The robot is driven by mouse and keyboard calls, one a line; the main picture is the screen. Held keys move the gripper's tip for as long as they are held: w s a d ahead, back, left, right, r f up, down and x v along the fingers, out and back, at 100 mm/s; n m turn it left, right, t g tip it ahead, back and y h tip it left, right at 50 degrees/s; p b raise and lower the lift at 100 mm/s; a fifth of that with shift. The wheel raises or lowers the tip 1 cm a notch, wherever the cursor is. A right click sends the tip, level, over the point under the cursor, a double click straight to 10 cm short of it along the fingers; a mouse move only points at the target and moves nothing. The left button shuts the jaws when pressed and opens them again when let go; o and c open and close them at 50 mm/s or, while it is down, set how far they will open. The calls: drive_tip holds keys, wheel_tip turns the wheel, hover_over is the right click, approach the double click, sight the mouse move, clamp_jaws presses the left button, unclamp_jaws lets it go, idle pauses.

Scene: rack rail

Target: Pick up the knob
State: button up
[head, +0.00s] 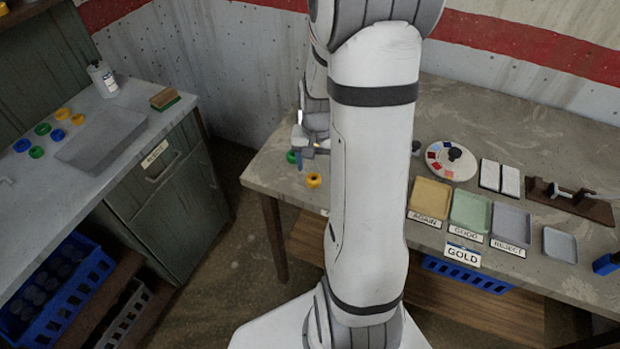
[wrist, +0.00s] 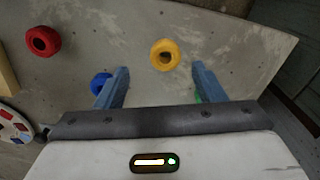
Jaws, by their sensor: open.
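A yellow round knob (wrist: 165,55) with a dark hole lies on the table, ahead of and between the fingers of my gripper (wrist: 160,68) in the wrist view. The gripper is open, with nothing held. A blue knob (wrist: 100,80) is partly hidden by the left finger, and a green knob (wrist: 197,98) is mostly hidden by the right one. A red knob (wrist: 43,41) lies apart at the upper left. In the head view, my gripper (head: 299,162) is beside the yellow knob (head: 314,180) and the green knob (head: 291,157); my arm hides the table to their right.
A round colour disc (head: 434,169), three labelled trays, with a yellow tray (head: 430,197) leftmost, and a GOLD sign (head: 462,255) stand right of my arm.

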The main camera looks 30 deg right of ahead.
sight(314, 178)
drive_tip(key=shift+w+a+f+p, duration=0.15)
drive_tip(key=shift+f+p, duration=0.05)
drive_tip(key=shift+f, duration=1)
drive_tip(key=shift+w+a+f+p, duration=0.1)
drive_tip(key=shift+f+p, duration=0.1)
drive_tip(key=shift+f, duration=0.95)
drive_tip(key=c, duration=1.1)
